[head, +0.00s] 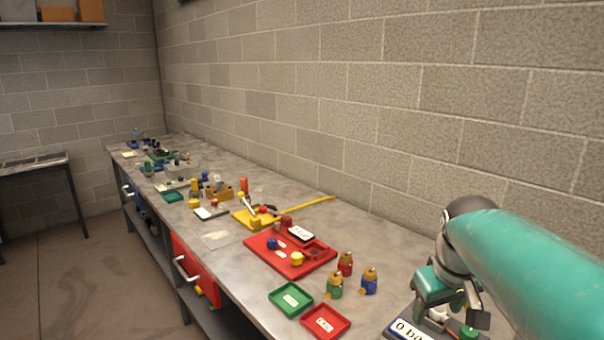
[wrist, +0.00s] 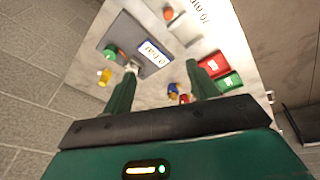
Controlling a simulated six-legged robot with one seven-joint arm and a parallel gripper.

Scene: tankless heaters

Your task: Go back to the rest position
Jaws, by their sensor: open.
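My gripper (head: 456,312) hangs at the end of my teal arm at the right of the head view, over the near end of the bench. In the wrist view my gripper (wrist: 163,78) has its two green fingers spread apart, with nothing visible held between them. Beyond the fingers is a dark grey panel (wrist: 128,38) with a white label reading about "0 bar" and a green knob (wrist: 110,51). In the head view the gripper partly hides this panel; its label (head: 408,330) shows at the bottom edge. Whether the fingers touch anything there is unclear.
The long grey bench (head: 225,265) runs along the block wall. On it are a green tray (head: 291,300), a small red tray (head: 325,321), green, red and blue valve-like pieces, a large red tray (head: 262,258) and a yellow tray (head: 243,218). Open floor (head: 90,270) lies to the left.

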